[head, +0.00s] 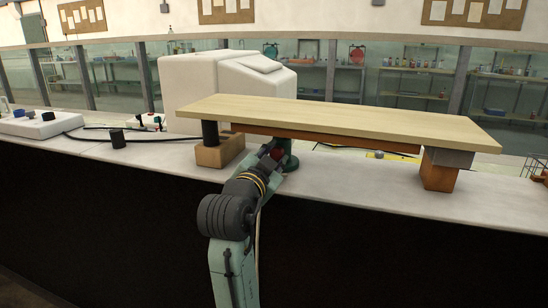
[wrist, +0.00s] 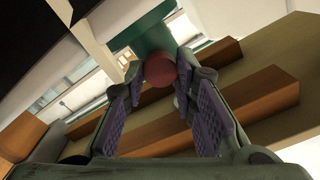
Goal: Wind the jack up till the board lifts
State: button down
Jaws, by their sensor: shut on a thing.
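The pale wooden board (head: 340,116) spans the bench like a shelf, with a brown rail (head: 330,141) along its underside. The jack (head: 290,160) is green and stands under the board, left of its middle, mostly hidden by my arm and the board. Its green body also shows in the wrist view (wrist: 146,28). My gripper (head: 275,151) is at the jack's near side. In the wrist view its two purple-padded fingers close on a round red knob (wrist: 160,70) in front of the green body. I cannot tell whether the board touches all its supports.
A wooden block (head: 218,154) with a black post (head: 210,132) is under the board's left end. A grey block (head: 447,158) on an orange-brown block (head: 438,178) is under the right end. A white machine (head: 205,80) stands behind. The bench front (head: 340,194) is clear.

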jog(key=c, duration=1.3)
grip_release()
jog(key=v, duration=1.2)
